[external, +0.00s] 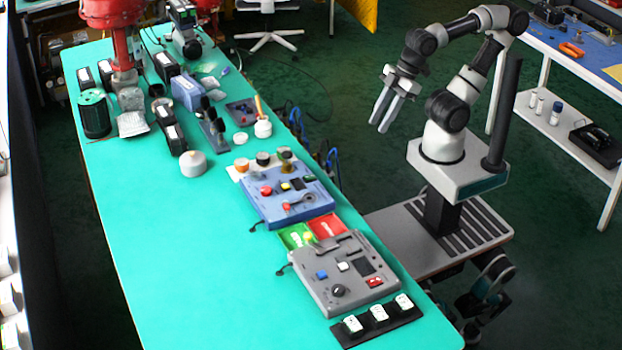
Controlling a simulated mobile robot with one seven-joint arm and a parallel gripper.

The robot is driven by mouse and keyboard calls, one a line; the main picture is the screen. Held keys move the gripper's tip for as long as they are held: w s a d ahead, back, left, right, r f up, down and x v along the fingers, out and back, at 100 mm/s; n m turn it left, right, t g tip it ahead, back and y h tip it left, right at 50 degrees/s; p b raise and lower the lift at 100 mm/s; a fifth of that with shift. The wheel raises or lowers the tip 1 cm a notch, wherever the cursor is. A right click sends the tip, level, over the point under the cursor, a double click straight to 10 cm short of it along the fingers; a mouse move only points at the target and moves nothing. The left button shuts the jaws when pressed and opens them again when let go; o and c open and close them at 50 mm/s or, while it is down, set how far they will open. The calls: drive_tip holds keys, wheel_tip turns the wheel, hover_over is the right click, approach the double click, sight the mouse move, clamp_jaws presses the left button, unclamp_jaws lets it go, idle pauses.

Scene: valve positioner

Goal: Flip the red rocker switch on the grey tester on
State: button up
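The grey tester (335,285) lies near the front right of the green table. Its red rocker switch (374,282) is a small red piece near the tester's right edge; its position is too small to tell. The tester also bears a black knob, a blue button, a white button and a dark lever. My gripper (381,124) hangs in the air beyond the table's right edge, well above and behind the tester. Its two long grey fingers point down, with a gap that seems narrow, and nothing shows between them. Nothing hides the red switch.
A blue panel (290,212) with knobs and a red button lies behind the tester. Green (293,236) and red (327,226) trays sit between them. A black strip (362,335) with white blocks lies in front. The table's left front is clear.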

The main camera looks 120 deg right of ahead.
drive_tip(key=w+a+n, duration=0.1)
drive_tip(key=w, duration=0.1)
drive_tip(key=w+a+n, duration=0.2)
drive_tip(key=w+a+n+g, duration=0.1)
drive_tip(key=w+a, duration=0.1)
drive_tip(key=shift+w+r+n+b, duration=0.25)
drive_tip(key=shift+r+n+b, duration=0.1)
drive_tip(key=shift+n, duration=0.05)
clamp_jaws()
drive_tip(key=w+a+f+n+g, duration=0.1)
drive_tip(key=w+a+f+n, duration=0.2)
drive_tip(key=a, duration=0.5)
drive_tip(key=w+a+f+n+g+b, duration=0.1)
drive_tip(key=w+a+f+n, duration=0.3)
drive_tip(key=a, duration=0.5)
drive_tip(key=w+a+f+n+g, duration=0.1)
drive_tip(key=w+a+f+n, duration=0.3)
drive_tip(key=a, duration=0.5)
drive_tip(key=shift+f+n, duration=0.15)
drive_tip(key=shift+n, duration=0.95)
